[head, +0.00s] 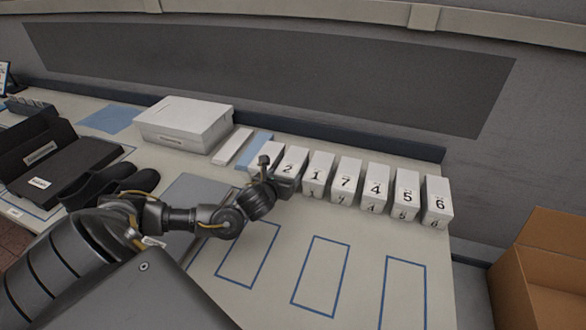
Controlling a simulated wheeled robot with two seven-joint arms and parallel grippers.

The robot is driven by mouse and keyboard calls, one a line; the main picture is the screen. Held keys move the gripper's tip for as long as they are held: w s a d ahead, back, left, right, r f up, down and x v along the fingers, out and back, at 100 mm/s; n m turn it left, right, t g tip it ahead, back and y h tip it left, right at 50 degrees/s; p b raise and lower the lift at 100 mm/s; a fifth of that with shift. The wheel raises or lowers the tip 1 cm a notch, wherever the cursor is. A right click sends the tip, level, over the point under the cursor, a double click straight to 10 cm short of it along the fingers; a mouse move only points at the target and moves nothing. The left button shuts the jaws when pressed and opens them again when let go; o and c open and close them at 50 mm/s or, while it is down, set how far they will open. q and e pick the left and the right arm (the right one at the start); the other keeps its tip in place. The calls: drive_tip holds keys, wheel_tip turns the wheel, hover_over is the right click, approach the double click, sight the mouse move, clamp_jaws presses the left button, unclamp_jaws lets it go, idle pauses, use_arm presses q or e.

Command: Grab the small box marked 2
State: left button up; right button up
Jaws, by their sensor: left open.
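The small white box marked 2 (292,160) stands in a row of small white boxes along the back of the table. Its top and printed 2 show; its lower front is hidden by my left gripper. My left gripper (274,173) is open and right in front of this box, low at its left front side. I cannot tell whether the fingers touch the box or reach around it. My right gripper is not in view.
Boxes marked 1 (318,168), 7 (346,177), 4 (376,184), 5 (406,192) and 6 (437,199) stand close by on the right. Another white box (267,150) is left of box 2. A large white box (185,120) stands farther left. Blue-outlined table areas in front are clear.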

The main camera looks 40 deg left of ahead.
sight(293, 168)
use_arm(q)
drive_tip(key=shift+w, duration=0.2)
drive_tip(key=p+x, duration=0.1)
drive_tip(key=x, duration=0.1)
drive_tip(key=f+x, duration=0.1)
drive_tip(key=x, duration=0.2)
drive_tip(key=shift+s+r+p, duration=0.1)
drive_tip(key=shift+s+p, duration=0.1)
drive_tip(key=shift+p, duration=0.2)
drive_tip(key=shift+c, duration=0.4)
drive_tip(key=c, duration=0.6)
drive_tip(key=shift+c, duration=0.2)
drive_tip(key=shift+r, duration=0.1)
